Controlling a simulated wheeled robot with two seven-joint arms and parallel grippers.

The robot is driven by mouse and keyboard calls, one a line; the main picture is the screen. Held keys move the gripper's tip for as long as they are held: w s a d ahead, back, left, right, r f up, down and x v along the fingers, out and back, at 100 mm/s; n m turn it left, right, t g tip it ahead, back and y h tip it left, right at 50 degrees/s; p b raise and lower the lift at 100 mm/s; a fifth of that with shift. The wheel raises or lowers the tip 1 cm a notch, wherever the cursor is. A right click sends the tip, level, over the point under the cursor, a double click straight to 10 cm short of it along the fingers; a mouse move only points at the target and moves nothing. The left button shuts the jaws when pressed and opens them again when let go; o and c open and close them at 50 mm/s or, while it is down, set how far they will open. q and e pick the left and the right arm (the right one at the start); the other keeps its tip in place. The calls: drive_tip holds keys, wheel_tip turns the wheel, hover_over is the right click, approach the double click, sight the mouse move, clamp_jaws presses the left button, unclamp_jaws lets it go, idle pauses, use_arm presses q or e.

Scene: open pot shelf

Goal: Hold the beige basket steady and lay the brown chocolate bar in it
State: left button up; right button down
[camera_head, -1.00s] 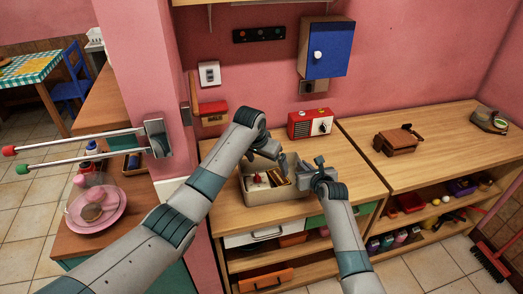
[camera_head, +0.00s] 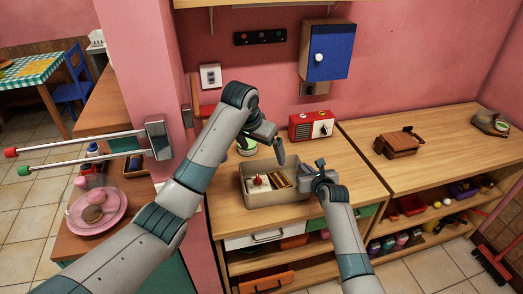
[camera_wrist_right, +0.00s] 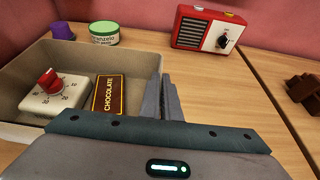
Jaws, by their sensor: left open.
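The beige basket (camera_head: 262,203) stands on the wooden counter and also shows in the right wrist view (camera_wrist_right: 22,75). The brown chocolate bar (camera_wrist_right: 107,96) lies flat on its floor beside a white timer with a red knob (camera_wrist_right: 54,90); in the head view the bar (camera_head: 280,181) is near the basket's right side. My right gripper (camera_wrist_right: 162,95) is shut on the basket's right wall, one finger on each side of it; in the head view it is at the basket's right edge (camera_head: 311,170). My left gripper (camera_head: 266,150) is open and empty, above the basket's back edge, clear of the bar.
A red and white radio (camera_head: 311,125) stands behind on the counter. A green-labelled tin (camera_wrist_right: 104,34) and a purple item (camera_wrist_right: 63,32) stand behind the basket. A blue-doored wall cabinet (camera_head: 328,50) hangs above. The counter to the right of the basket is mostly clear.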

drive_tip(key=c, duration=1.9)
unclamp_jaws()
drive_tip(key=shift+s+r, duration=0.1)
drive_tip(key=shift+s, duration=0.05)
drive_tip(key=shift+v, duration=5.85)
drive_tip(key=shift+s, duration=0.15)
